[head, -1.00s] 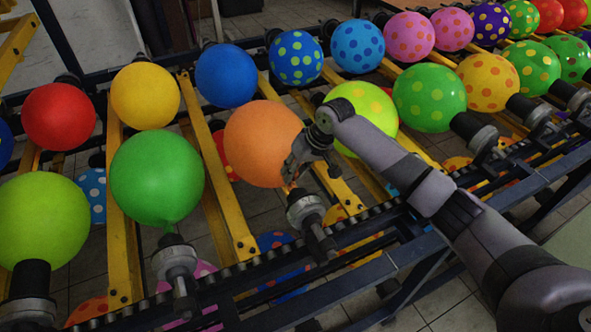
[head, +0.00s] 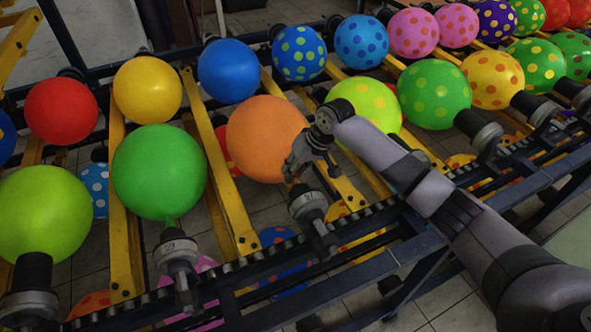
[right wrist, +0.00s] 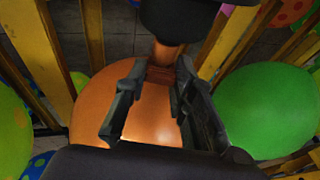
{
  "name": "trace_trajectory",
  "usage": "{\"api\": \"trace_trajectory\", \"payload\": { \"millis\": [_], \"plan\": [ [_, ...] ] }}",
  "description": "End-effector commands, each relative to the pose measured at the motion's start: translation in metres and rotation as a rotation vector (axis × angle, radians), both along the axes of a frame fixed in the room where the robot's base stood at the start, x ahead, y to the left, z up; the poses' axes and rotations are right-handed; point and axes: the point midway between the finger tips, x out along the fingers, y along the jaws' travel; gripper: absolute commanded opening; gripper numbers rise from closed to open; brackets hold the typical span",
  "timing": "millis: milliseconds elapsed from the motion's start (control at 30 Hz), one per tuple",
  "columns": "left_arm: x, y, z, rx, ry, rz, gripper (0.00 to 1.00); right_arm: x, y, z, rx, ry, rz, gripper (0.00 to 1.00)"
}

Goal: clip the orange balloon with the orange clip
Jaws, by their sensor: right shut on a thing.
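The orange balloon (head: 262,138) hangs inflated on the conveyor near the middle of the head view. It also shows in the right wrist view (right wrist: 148,110), with its neck (right wrist: 166,53) running up to a dark nozzle (right wrist: 180,16). My right gripper (head: 292,176) is at the balloon's neck, beside the nozzle. In the right wrist view its fingertips (right wrist: 160,76) are closed on a small brownish-orange piece that looks like the orange clip (right wrist: 160,74), at the neck. Whether the clip fully encloses the neck is hard to tell. My left gripper is not in view.
A green balloon (head: 158,172) is left of the orange one, and a yellow-green dotted balloon (head: 367,105) is right, partly behind my right arm. Yellow bars (head: 232,190) and the dark conveyor rail (head: 250,268) lie close around the gripper.

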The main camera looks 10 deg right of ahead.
Motion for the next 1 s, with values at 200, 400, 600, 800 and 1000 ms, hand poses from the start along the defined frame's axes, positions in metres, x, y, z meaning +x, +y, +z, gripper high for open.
{"api": "trace_trajectory", "payload": {
  "millis": [200, 400, 600, 800, 1000],
  "plan": [
    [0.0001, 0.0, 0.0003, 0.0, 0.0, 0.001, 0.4, 0.0, 0.0001, -0.0004, 0.0, 0.0, 0.0, 0.06],
    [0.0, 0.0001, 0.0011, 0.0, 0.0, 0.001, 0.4, 0.0003, 0.001, -0.0023, 0.0, 0.0, 0.0, 0.06],
    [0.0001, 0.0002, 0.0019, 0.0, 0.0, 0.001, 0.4, 0.0005, 0.0018, -0.0044, 0.0, -0.001, 0.0, 0.06],
    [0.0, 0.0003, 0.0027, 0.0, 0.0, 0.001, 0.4, 0.0007, 0.0024, -0.0069, 0.0, -0.001, 0.0, 0.06],
    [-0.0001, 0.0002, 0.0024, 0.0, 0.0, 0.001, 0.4, 0.0005, 0.0022, -0.0071, 0.0, 0.0, 0.0, 0.05]
  ]
}}
